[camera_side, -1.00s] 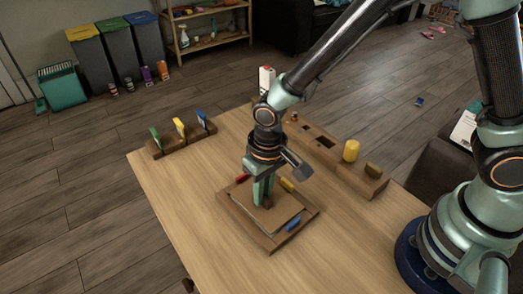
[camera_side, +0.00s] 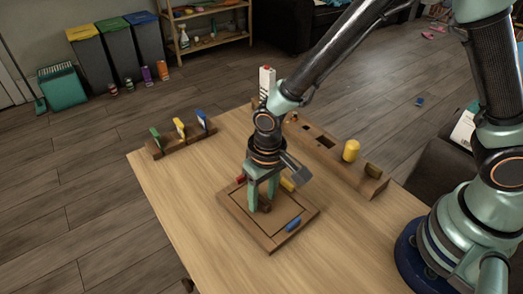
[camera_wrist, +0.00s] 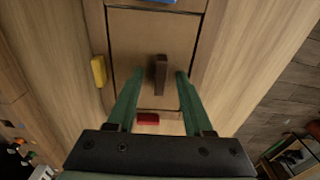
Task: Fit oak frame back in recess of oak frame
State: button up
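The oak frame (camera_side: 270,245) lies flat on the table, and its rim also shows in the wrist view (camera_wrist: 205,60). The oak frame back (camera_side: 283,212) lies inside the recess, looking level with the rim; a thin dark gap outlines it in the wrist view (camera_wrist: 135,50). Its dark brown handle (camera_wrist: 160,75) stands up from the panel. My gripper (camera_side: 262,203) is open, with one finger on each side of the handle and apart from it in the wrist view (camera_wrist: 158,82). Red (camera_wrist: 148,119), yellow (camera_wrist: 98,71) and blue (camera_side: 293,224) pieces sit at the frame's edges.
A wooden rack (camera_side: 183,141) with green, yellow and blue-topped pieces stands at the table's far left. A long wooden block (camera_side: 335,160) with holes and a yellow cylinder (camera_side: 351,150) lies behind and right of the frame. The table's front is clear.

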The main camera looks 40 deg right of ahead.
notch_tip(320, 180, up, 12)
jog(key=s+d+r+t, duration=0.2)
jog(key=d+r, duration=0.3)
jog(key=d, duration=0.5)
jog(key=s+d+r+t, duration=0.2)
jog(key=d+r, duration=0.4)
jog(key=d, duration=0.3)
jog(key=shift+d+m+t, duration=0.35)
jog(key=shift+m+t, duration=0.05)
jog(key=shift+t, duration=0.1)
jog(key=shift+c, duration=0.3)
